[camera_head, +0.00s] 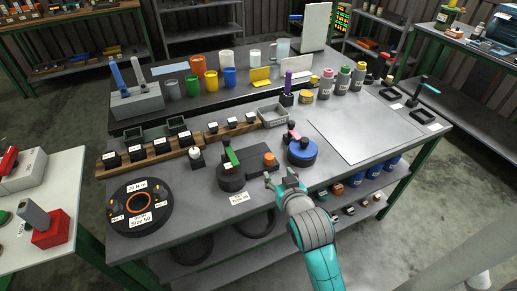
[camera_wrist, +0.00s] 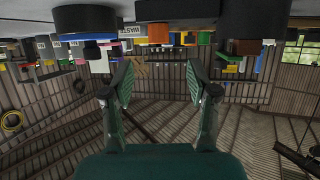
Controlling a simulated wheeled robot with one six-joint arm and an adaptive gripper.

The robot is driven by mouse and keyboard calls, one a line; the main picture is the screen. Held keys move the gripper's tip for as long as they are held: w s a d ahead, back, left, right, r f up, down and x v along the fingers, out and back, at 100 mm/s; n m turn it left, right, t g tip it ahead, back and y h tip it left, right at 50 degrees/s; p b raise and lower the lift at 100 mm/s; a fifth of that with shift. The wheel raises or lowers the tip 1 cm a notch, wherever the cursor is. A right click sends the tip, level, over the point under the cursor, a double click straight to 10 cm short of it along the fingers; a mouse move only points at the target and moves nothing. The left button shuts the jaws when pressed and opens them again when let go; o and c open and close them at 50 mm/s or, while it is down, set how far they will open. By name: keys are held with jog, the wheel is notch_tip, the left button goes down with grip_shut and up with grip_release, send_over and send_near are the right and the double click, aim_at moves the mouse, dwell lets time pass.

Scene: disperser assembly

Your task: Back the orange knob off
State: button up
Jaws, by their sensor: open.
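The orange knob (camera_head: 269,158) sits on a dark grey block at the front middle of the workbench. Joined or close on its left is a dark round body (camera_head: 231,178) with a green lever (camera_head: 231,157). My gripper (camera_head: 279,179) is just in front of the block and to the right of the knob, apart from it. In the wrist view, which looks upside down, my gripper's fingers (camera_wrist: 160,90) are spread with nothing between them. An orange piece (camera_wrist: 158,33) under a dark block there looks like the knob.
A blue round body (camera_head: 301,153) with a pink-topped part stands close to the right of the gripper. A black disc fixture (camera_head: 138,207) with an orange ring is at the left. A wooden rack (camera_head: 155,158) is behind. A pale sheet (camera_head: 365,127) leaves room at right.

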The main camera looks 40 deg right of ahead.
aim_at(270, 157)
jog(key=shift+w+d+r, duration=0.25)
jog(key=shift+w+d, duration=0.05)
jog(key=shift+w, duration=0.15)
jog(key=shift+w+d+f, duration=0.1)
jog(key=shift+w+d, duration=0.2)
jog(key=shift+w, duration=0.25)
jog(key=x, duration=0.9)
jog(key=shift+w+d+f, duration=0.2)
jog(key=shift+w+f, duration=0.05)
grip_shut()
